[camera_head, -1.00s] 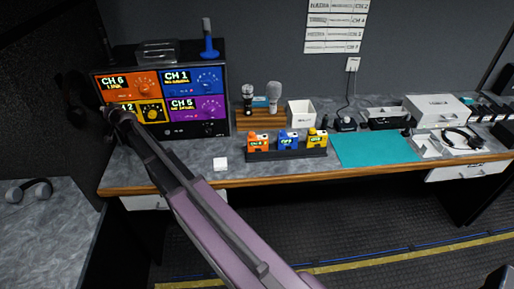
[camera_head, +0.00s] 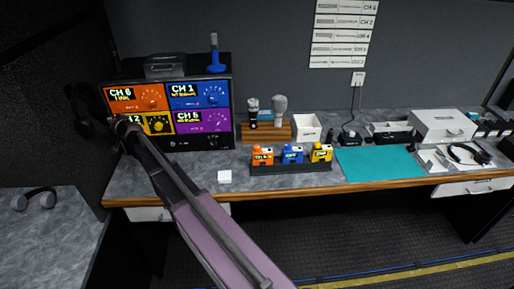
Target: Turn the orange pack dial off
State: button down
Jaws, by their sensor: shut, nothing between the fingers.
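A small orange pack (camera_head: 262,157), with a dark display and a small dial on top too small to read, stands in a black rack (camera_head: 290,168) on the bench. It is beside a blue pack (camera_head: 292,155) and a yellow pack (camera_head: 321,153). A black receiver unit (camera_head: 190,142) at the left has an orange CH 6 panel (camera_head: 136,98) with its own dial (camera_head: 151,97). My gripper (camera_head: 114,122) is shut and empty, in front of the yellow panel (camera_head: 158,123) by the receiver's left edge, well left of the orange pack. Its fingertips are dark and hard to make out.
Microphones (camera_head: 279,108) stand on a wooden holder (camera_head: 263,133) behind the packs. A teal mat (camera_head: 378,164) is clear to the right.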

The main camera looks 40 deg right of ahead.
jog(key=c, duration=0.7)
grip_release()
jog(key=shift+d, duration=0.1)
jog(key=o, duration=0.3)
jog(key=shift+s+d+m+b, duration=0.15)
jog(key=shift+d+m+b, duration=0.15)
jog(key=shift+m, duration=0.1)
jog(key=s+d+m+t+h+b, duration=0.2)
jog(key=s+d+m+h+b, duration=0.35)
jog(key=d+m+h, duration=0.65)
jog(key=n+g+h+b, duration=1)
jog(key=n+g, duration=0.9)
jog(key=n, duration=1.7)
send_near(254, 150)
jog(key=a, duration=0.1)
jog(key=a+r+y, duration=0.1)
jog(key=shift+a+r+b, duration=0.2)
jog(key=shift+a+b, duration=0.15)
jog(key=shift+a, duration=0.05)
jog(key=shift+d, duration=0.2)
jog(key=shift+s+d, duration=0.15)
jog(key=shift+d, duration=3.2)
jog(key=shift+s+d, duration=0.15)
jog(key=shift+d, duration=3.2)
